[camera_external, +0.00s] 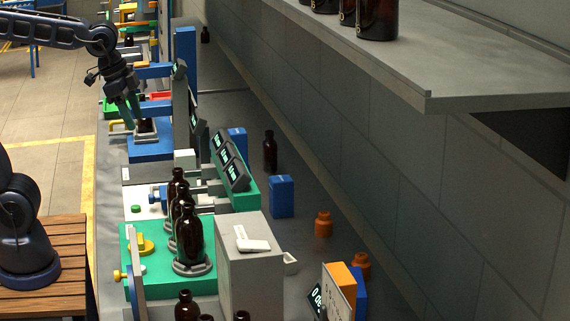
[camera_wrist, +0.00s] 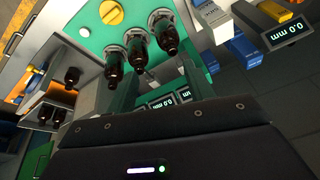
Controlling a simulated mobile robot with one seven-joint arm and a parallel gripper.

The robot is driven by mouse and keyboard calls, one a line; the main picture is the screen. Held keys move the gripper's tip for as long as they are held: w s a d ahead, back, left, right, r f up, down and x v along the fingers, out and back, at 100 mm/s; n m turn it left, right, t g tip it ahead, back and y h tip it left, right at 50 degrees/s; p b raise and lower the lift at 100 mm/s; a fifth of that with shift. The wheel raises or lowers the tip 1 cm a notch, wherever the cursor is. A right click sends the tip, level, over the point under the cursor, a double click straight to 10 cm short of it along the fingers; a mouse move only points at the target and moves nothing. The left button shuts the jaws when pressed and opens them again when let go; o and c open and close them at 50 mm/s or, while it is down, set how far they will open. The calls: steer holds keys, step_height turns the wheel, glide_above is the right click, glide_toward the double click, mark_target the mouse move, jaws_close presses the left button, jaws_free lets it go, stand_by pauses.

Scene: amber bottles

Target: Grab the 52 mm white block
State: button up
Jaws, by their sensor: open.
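A small white block (camera_external: 185,159) stands on the bench in the external view, behind the row of amber bottles (camera_external: 188,240) and left of the tilted displays. I cannot pick it out for certain in the wrist view. My gripper (camera_external: 129,120) hangs higher up and to the left, fingers pointing down, above the blue fixture (camera_external: 151,150). It is apart from the white block. In the wrist view my gripper (camera_wrist: 160,84) has its fingers spread, with no object held between them.
The green fixture (camera_external: 142,240) holds several bottles; they also show in the wrist view (camera_wrist: 134,50). The tilted displays (camera_external: 230,165) and a blue box (camera_external: 282,196) stand right of the block.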

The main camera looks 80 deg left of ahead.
steer(key=w+d+m+g, duration=0.1)
steer(key=w+d+m, duration=0.1)
steer(key=w, duration=0.6)
steer(key=w+d+m, duration=0.1)
steer(key=w+m, duration=0.2)
steer(key=w, duration=0.4)
steer(key=m+g, duration=0.3)
steer(key=m, duration=0.4)
glide_above(287, 257)
steer(key=a, duration=0.1)
step_height(287, 257, down, 27)
steer(key=shift+s+r, duration=0.1)
steer(key=shift+r, duration=0.05)
steer(key=shift+d+f, duration=0.25)
steer(key=shift+f, duration=1.05)
steer(key=shift+d+f, duration=0.25)
steer(key=shift+f, duration=1.05)
steer(key=c, duration=1.1)
